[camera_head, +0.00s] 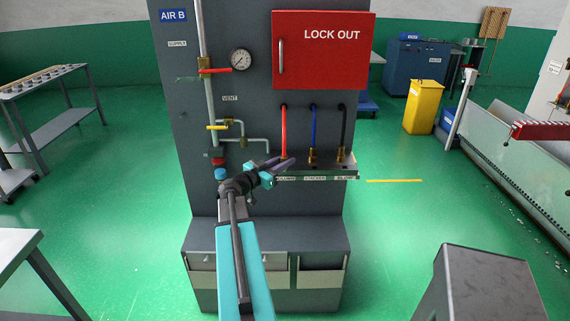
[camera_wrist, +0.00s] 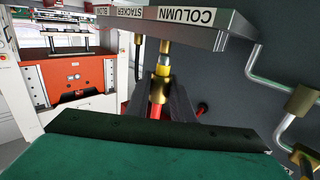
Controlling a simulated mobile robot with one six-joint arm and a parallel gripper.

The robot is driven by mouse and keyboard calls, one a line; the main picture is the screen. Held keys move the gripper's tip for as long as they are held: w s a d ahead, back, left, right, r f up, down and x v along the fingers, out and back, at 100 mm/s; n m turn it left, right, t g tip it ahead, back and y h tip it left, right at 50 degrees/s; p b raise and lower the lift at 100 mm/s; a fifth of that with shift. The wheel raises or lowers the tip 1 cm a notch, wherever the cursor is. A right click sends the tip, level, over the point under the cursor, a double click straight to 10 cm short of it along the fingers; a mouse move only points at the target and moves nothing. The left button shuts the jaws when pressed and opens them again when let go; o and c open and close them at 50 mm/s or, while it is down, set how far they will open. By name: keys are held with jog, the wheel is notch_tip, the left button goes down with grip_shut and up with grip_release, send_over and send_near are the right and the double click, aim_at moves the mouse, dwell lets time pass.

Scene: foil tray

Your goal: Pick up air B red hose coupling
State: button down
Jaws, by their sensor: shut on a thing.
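The red hose (camera_head: 284,135) hangs down to the COLUMN position of a small shelf on the AIR B panel. My gripper (camera_head: 284,162) is at its lower end, and its fingers hide the coupling in the head view. In the wrist view, where the labels are upside down, the brass coupling (camera_wrist: 159,88) sits between my dark fingers. My gripper (camera_wrist: 162,94) is shut on it, with a short length of red hose showing beside it. A brass fitting (camera_wrist: 165,48) lies between the coupling and the shelf. I cannot tell whether the coupling is still joined to it.
The shelf (camera_head: 350,178) also bears the blue hose (camera_head: 313,130) at STACKER and the black hose (camera_head: 343,130) at BLOW, close to the right. A red LOCK OUT box (camera_head: 330,65) is above. Pipes with valves (camera_head: 228,128) stand to the left.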

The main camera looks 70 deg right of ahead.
jog(key=s+a+r+b, duration=0.1)
jog(key=s+a, duration=0.1)
jog(key=a, duration=0.6)
jog(key=shift+a, duration=0.4)
jog(key=p, duration=0.3)
jog(key=shift+s+a+r+p, duration=0.15)
jog(key=shift+a+p, duration=0.15)
jog(key=shift+p, duration=0.05)
jog(key=a+p, duration=0.1)
jog(key=p, duration=0.5)
jog(key=shift+s+a, duration=0.15)
jog(key=shift+s+a+p, duration=0.15)
jog(key=shift+a+p, duration=0.15)
jog(key=shift+p, duration=0.85)
jog(key=shift+r, duration=0.1)
jog(key=shift+r+p, duration=0.65)
jog(key=shift+r, duration=1.6)
